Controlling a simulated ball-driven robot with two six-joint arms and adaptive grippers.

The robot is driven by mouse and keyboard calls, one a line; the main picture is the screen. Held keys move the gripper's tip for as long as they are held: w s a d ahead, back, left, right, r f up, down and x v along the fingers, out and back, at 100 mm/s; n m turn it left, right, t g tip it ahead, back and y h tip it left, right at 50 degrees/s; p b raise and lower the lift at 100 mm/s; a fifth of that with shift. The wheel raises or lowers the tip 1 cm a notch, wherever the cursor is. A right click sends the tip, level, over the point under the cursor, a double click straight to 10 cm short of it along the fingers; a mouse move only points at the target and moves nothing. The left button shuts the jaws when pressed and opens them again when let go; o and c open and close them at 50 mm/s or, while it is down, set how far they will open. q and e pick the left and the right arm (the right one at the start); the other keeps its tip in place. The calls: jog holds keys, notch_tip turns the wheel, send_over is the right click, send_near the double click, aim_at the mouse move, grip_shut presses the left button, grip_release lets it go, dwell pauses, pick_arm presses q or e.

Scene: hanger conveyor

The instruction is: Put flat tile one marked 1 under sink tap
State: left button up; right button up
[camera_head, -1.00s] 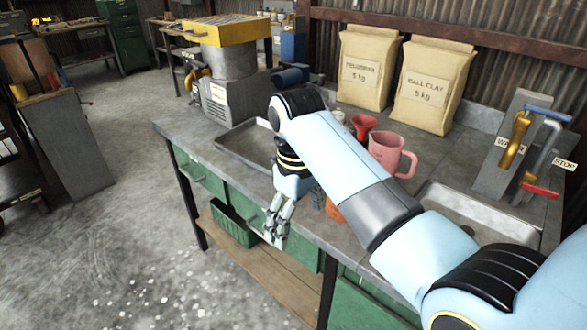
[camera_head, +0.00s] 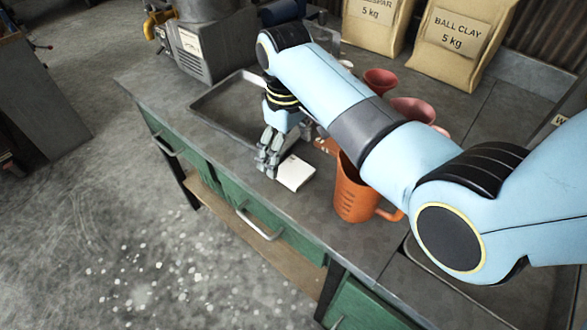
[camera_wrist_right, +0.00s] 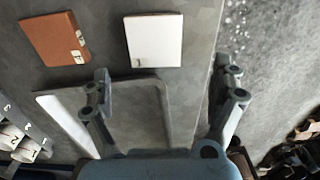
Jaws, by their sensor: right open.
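A flat white square tile (camera_head: 296,173) lies on the bench top near its front edge. In the right wrist view the white tile (camera_wrist_right: 154,40) has a small dark mark in one corner that looks like a 1. A flat reddish-brown tile (camera_wrist_right: 54,38) with two small labels lies apart from it. My right gripper (camera_head: 267,160) is open and empty, beside the white tile in the head view; its spread fingers (camera_wrist_right: 166,78) show in the wrist view. The sink (camera_head: 470,290) is partly hidden by my right arm. The tap is out of view. My left gripper is not in view.
A shallow grey tray (camera_head: 215,108) lies behind the gripper. An orange jug (camera_head: 355,198) stands right of the white tile, with a red funnel-like cup (camera_head: 380,79) and a pink jug (camera_head: 412,107) behind. Clay bags (camera_head: 455,45) stand at the back.

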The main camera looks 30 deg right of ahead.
aim_at(292, 169)
jog(key=shift+d+f, duration=0.15)
jog(key=shift+f, duration=0.25)
jog(key=f, duration=0.3)
jog(key=shift+s+d+f, duration=0.25)
jog(key=shift+d+f, duration=0.05)
jog(key=shift+f, duration=0.6)
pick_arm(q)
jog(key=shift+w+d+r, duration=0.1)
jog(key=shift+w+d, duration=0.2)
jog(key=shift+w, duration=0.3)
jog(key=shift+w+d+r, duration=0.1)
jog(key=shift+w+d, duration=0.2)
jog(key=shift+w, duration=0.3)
pick_arm(e)
jog(key=c, duration=1.5)
pick_arm(q)
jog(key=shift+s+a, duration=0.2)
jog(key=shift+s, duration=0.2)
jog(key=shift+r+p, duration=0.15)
jog(key=shift+p, duration=0.15)
pick_arm(e)
jog(key=shift+r, duration=0.2)
